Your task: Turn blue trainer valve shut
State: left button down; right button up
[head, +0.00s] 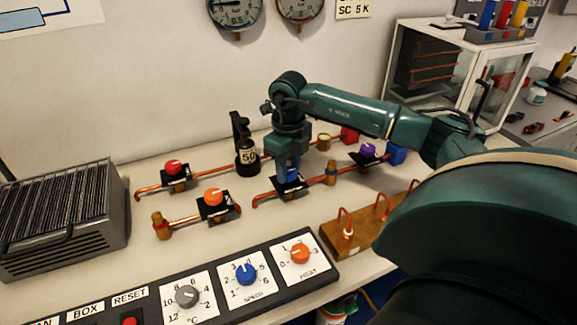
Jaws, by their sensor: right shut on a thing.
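The blue trainer valve (292,175) sits on a black plate on a copper pipe in the middle of the bench. My right gripper (289,174) points down over it, shut on its blue knob. The fingers hide most of the knob, so its angle cannot be told. My right arm reaches in from the right. My left gripper is not in view.
Other valves stand close by: red (174,168) and orange (213,197) to the left, purple (367,150) to the right. A black 50 weight (247,157) stands behind. A control panel (215,277) with dials and a wooden block (346,240) lie in front. A grey finned box (60,220) stands left.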

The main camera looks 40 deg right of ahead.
aim_at(289, 171)
jog(key=o, duration=1)
jog(key=shift+r, duration=0.1)
notch_tip(289, 171, up, 13)
dwell(0.6)
